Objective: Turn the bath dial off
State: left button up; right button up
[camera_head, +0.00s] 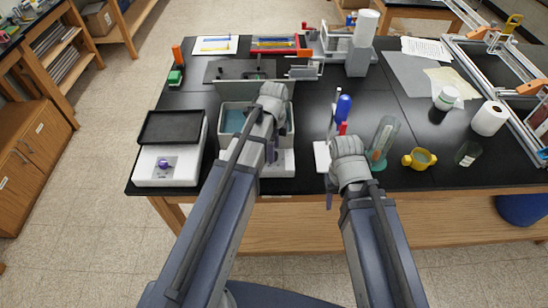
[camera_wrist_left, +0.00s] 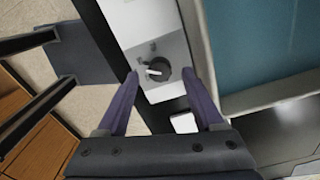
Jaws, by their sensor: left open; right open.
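The water bath (camera_head: 281,163) stands near the front edge of the black bench, with a grey-rimmed tank of blue water. Its white front panel shows in the left wrist view (camera_wrist_left: 140,22). The bath dial (camera_wrist_left: 158,70) is a dark round knob with a white pointer bar. My left gripper (camera_wrist_left: 159,74) is open, with one purple finger on each side of the dial; contact cannot be told. In the head view my left gripper (camera_head: 270,152) and arm hide the dial. My right gripper (camera_head: 329,200) is open and empty at the bench's front edge.
A white device with a black top and purple knob (camera_head: 164,163) stands left of the bath. The bench's front middle is partly clear.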

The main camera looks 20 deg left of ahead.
pick_arm(q)
notch_tip(320, 180, down, 2)
jog(key=shift+b, duration=0.55)
grip_shut()
